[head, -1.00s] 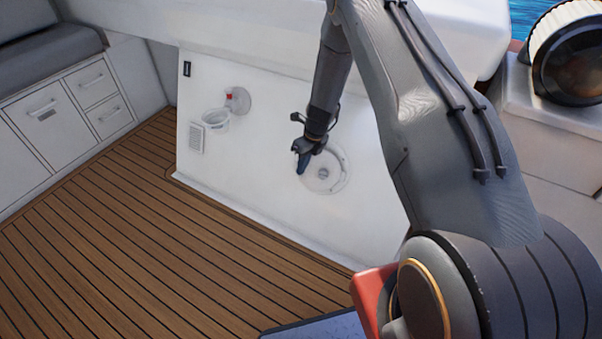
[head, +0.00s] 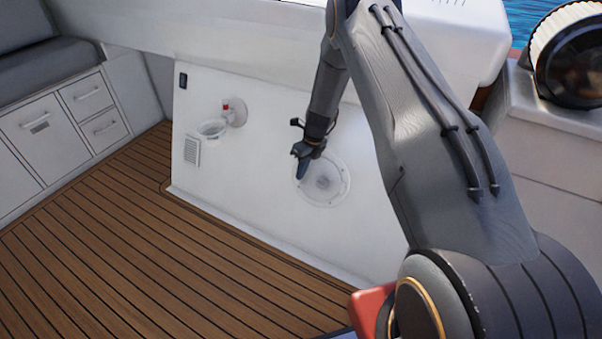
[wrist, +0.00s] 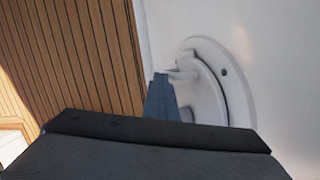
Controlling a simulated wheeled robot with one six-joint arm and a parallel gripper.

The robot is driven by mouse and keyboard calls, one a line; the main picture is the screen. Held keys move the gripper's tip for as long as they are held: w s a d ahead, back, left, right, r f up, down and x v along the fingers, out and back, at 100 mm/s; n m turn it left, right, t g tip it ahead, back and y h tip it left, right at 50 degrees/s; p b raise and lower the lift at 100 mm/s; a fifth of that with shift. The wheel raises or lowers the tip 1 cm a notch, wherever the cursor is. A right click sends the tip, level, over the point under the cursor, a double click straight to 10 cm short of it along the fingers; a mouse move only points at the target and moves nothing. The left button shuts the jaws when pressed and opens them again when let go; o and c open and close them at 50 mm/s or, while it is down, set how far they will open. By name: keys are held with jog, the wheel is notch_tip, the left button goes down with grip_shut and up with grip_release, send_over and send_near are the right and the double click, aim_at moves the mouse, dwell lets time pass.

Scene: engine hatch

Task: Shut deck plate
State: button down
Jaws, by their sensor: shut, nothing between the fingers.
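The deck plate (head: 326,186) is a round white fitting with a ring flange on the white upright panel. In the wrist view its flange (wrist: 241,75) shows at the right, with a dark curved gap between it and the paler inner lid (wrist: 205,97). I cannot tell how far the lid stands out. My gripper (head: 300,176) is shut and empty at the plate's upper left edge. In the wrist view its blue-grey fingers (wrist: 161,90) are just left of the lid and a small white projecting part. Whether they touch is unclear. The lower part of the plate is hidden by my wrist there.
A white ring holder (head: 211,129) with a red-tipped mount juts from the panel at the left. A louvred vent (head: 192,150) sits below it. Drawers (head: 88,96) stand at the far left. The teak floor (head: 150,255) is clear.

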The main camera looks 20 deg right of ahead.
jog(key=shift+w+d+r, duration=0.1)
jog(key=shift+w, duration=0.15)
jog(key=s+a+r+n+p, duration=0.1)
jog(key=s+a+r+n, duration=0.35)
jog(key=r, duration=0.65)
jog(key=s+a+r+n+p, duration=0.2)
jog(key=s+r+n, duration=0.5)
jog(key=r, duration=0.4)
jog(key=s+a+r+n+p, duration=0.1)
jog(key=s+a+r+n, duration=0.3)
jog(key=s+r, duration=0.55)
jog(key=s+r+n+h, duration=0.1)
jog(key=s+r+n, duration=0.4)
jog(key=s+n, duration=0.45)
jog(key=s+r+n+h, duration=0.1)
jog(key=s+r+n, duration=0.5)
jog(key=s, duration=0.6)
jog(key=d+r+p, duration=0.6)
jog(key=d+p, duration=0.2)
jog(key=p, duration=0.7)
jog(key=shift+s+d+r+m+g+h, duration=0.15)
jog(key=shift+s+r+m+g+h, duration=0.15)
jog(key=shift+s+r+m+g, duration=0.1)
